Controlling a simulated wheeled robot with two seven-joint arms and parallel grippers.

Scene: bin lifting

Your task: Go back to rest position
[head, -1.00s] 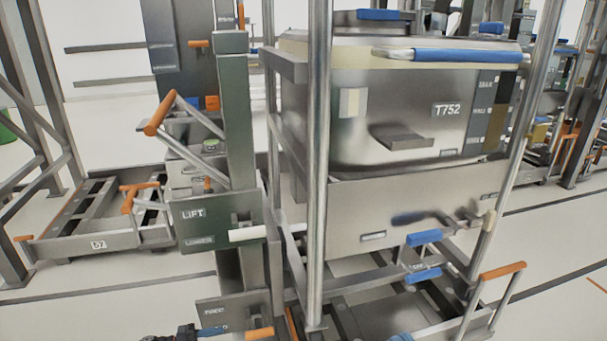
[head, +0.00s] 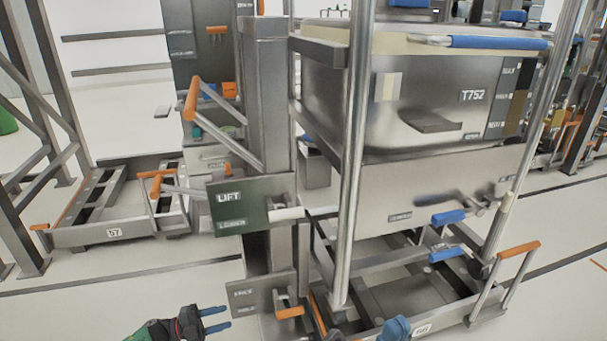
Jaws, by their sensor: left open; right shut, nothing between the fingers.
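My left gripper (head: 222,318) shows at the bottom, left of centre. Its two dark fingers point right with a gap between them, open and empty, in front of the lift post's lower plate. My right gripper (head: 397,325) shows only as a small blue tip at the bottom edge, in front of the cart's base. It is shut with nothing seen in it, and most of it is cut off. Neither gripper is seen holding the metal bin (head: 440,95) marked T752, which sits raised in its frame.
A steel post carries a LIFT plate (head: 238,206) with a lever. A low cart (head: 470,318) with an orange handle stands under the bin. Another low cart (head: 85,236) marked 57 is at left. Upright poles (head: 352,160) stand close in front. Bare floor lies at lower left.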

